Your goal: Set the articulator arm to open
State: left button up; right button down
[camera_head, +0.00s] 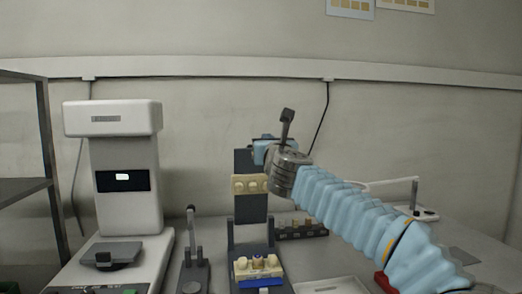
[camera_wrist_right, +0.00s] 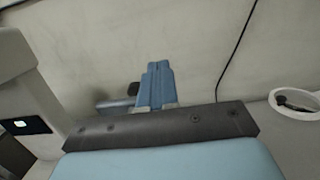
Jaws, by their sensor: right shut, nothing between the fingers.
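The articulator stands on the bench in the middle of the head view. Its dark upper arm (camera_head: 250,211) is upright, swung up, with a cream tooth cast (camera_head: 248,184) on its front face. The lower cast (camera_head: 258,267) sits on the blue-marked base (camera_head: 262,284), well apart from the upper one. My right gripper (camera_head: 261,152) is shut and empty at the top of the upright arm; whether it touches is hard to tell. In the right wrist view its blue fingers (camera_wrist_right: 157,82) are together, with a blue-grey part (camera_wrist_right: 113,104) beside them. My left gripper is out of view.
A white machine (camera_head: 124,185) with a small display stands at left. A lever device (camera_head: 194,255) stands between it and the articulator. A dark rack (camera_head: 300,226) sits behind to the right, a pale tray (camera_head: 331,286) in front. A metal shelf (camera_head: 30,185) borders the left.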

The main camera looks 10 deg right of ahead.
jog(key=shift+w+r, duration=0.15)
jog(key=shift+w, duration=1.35)
dwell(0.8)
